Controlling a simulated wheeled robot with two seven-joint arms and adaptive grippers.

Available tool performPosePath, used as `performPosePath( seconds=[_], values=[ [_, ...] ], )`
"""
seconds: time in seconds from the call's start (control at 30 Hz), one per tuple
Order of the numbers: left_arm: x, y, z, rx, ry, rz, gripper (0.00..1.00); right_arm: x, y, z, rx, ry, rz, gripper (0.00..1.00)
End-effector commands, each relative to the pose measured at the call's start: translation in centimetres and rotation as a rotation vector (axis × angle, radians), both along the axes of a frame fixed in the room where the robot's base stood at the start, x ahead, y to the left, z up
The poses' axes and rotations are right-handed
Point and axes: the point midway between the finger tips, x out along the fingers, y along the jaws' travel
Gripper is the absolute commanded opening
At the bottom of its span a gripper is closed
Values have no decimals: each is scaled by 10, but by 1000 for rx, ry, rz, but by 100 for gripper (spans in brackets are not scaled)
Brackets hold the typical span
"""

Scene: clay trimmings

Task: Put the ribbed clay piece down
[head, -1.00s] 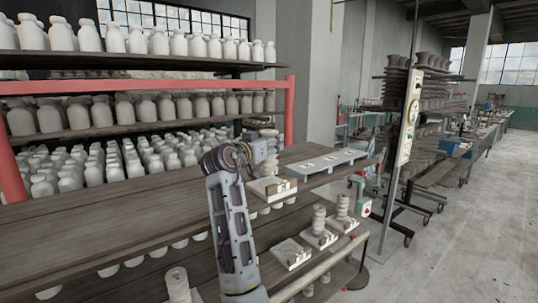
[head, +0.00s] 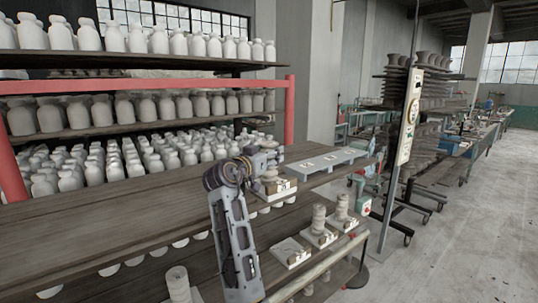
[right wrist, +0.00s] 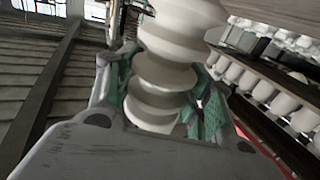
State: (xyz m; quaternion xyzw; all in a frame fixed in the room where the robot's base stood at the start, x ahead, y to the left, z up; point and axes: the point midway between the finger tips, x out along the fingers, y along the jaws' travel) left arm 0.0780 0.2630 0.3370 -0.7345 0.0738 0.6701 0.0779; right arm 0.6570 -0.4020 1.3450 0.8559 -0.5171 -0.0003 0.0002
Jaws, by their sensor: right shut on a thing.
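My right gripper (head: 270,162) is over the dark wooden table's right end, above a pale square slab (head: 284,192). In the right wrist view its green-padded fingers (right wrist: 160,95) are shut around a pale ribbed clay piece (right wrist: 158,105), which has stacked, rounded ridges. In the head view the held piece is mostly hidden by the gripper, and I cannot tell whether it touches the slab. My left gripper is not in view.
Another slab (head: 293,253) on the lower level has no ribbed piece on it. Shelves of pale bottles (head: 130,109) fill the back left. The table's left part (head: 120,225) is clear.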

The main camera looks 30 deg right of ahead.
Motion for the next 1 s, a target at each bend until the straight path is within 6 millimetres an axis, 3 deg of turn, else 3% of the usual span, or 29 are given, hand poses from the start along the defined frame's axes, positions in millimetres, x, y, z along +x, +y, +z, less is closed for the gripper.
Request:
performPosePath(
  seconds=[0.07,0.1,0.23,1.0],
  values=[
    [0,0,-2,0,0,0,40,0,0,0,-2,-2,0,8],
    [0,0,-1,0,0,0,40,0,0,-1,0,0,0,57],
    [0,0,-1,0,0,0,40,0,0,-1,0,0,0,73],
    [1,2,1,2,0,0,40,0,-2,1,0,0,0,73]
  ],
)
